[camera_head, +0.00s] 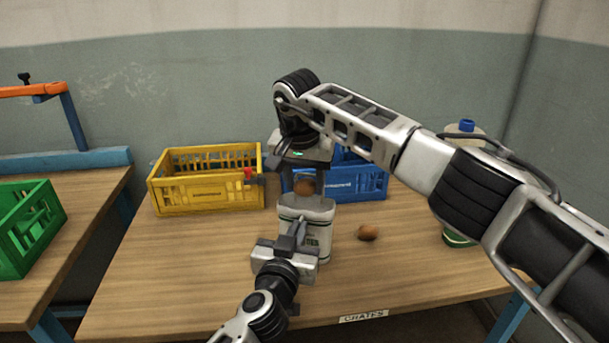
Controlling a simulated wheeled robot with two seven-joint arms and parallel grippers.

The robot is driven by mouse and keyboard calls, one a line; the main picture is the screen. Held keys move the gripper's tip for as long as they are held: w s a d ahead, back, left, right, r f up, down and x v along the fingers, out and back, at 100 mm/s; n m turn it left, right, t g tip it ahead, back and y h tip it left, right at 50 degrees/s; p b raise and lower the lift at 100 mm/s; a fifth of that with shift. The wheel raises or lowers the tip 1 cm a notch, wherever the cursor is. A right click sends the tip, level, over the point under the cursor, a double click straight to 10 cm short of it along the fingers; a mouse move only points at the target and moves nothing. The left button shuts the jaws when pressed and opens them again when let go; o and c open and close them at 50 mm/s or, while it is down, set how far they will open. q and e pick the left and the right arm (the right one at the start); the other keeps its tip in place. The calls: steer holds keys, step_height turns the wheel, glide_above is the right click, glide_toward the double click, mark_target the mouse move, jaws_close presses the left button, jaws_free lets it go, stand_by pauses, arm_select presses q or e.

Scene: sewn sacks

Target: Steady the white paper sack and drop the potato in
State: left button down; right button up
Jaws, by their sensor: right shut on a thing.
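The white paper sack (319,214) stands upright near the middle of the table, with dark print low on its front. My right gripper (305,181) points down above the sack and is shut on a brown potato (304,188), held at or just over the sack's mouth. I cannot tell whether the potato is inside the rim. My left gripper (292,236) is at the front of the sack and its fingers overlap the sack's lower left part. I cannot tell whether they pinch it. Another brown potato (368,233) lies on the table right of the sack.
A yellow crate (209,196) stands behind left, and a blue crate (365,184) stands behind the sack, partly hidden by my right arm. A blue-capped bottle (465,127) stands at right behind that arm. A green crate (27,226) is on the left table. The front left table is clear.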

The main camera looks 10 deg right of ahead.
steer(key=shift+s+x, duration=0.15)
steer(key=shift+x, duration=0.65)
steer(key=shift+s+x, duration=0.2)
steer(key=shift+x, duration=0.55)
steer(key=shift+a+f, duration=0.1)
steer(key=shift+a, duration=0.05)
steer(key=o, duration=0.9)
steer(key=v, duration=1.2)
steer(key=shift+s, duration=0.1)
